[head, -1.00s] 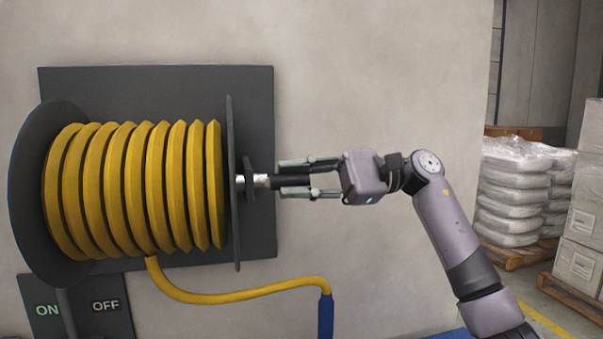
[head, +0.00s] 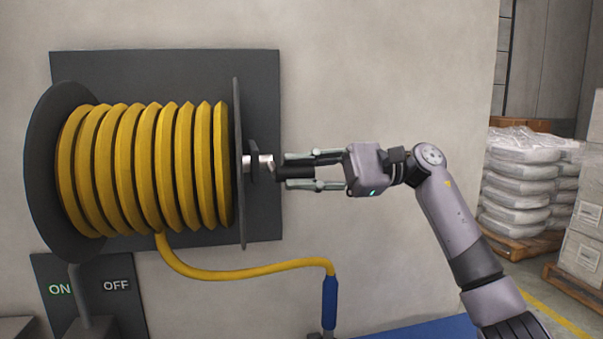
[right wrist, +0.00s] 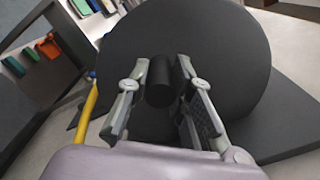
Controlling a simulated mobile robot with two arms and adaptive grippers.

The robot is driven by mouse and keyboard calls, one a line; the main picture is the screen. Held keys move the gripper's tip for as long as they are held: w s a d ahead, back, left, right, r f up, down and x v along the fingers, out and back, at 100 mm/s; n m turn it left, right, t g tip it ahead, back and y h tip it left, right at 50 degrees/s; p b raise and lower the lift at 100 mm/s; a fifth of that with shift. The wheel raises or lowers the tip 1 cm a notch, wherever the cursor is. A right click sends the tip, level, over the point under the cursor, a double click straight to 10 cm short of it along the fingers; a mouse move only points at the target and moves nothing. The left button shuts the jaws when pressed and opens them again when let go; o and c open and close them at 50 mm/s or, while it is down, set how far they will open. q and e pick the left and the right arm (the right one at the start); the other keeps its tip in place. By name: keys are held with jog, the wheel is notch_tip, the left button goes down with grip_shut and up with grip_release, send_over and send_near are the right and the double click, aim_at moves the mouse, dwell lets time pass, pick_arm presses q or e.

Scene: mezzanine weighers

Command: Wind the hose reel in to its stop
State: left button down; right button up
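The hose reel (head: 52,170) is a dark drum with a large left flange and a thinner right flange (head: 239,215), wound with several turns of yellow hose (head: 145,170). A short silver shaft ends in a small crank with a black handle (head: 288,172); the handle also shows in the right wrist view (right wrist: 160,85). My right gripper (head: 298,171) reaches in from the right, one finger above and one below the handle. My left gripper is out of view.
The hose's free end runs right to a blue nozzle (head: 329,300). Below the reel is a panel (head: 125,310) marked ON and OFF, with a lever. A dark backplate (head: 262,80) is on the wall. Wrapped sacks (head: 525,185) and boxes stand on pallets at right.

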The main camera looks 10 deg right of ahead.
jog(key=o, duration=0.5)
jog(key=shift+f, duration=0.1)
jog(key=shift+c, duration=0.2)
jog(key=d, duration=1.2)
jog(key=shift+c, duration=0.3)
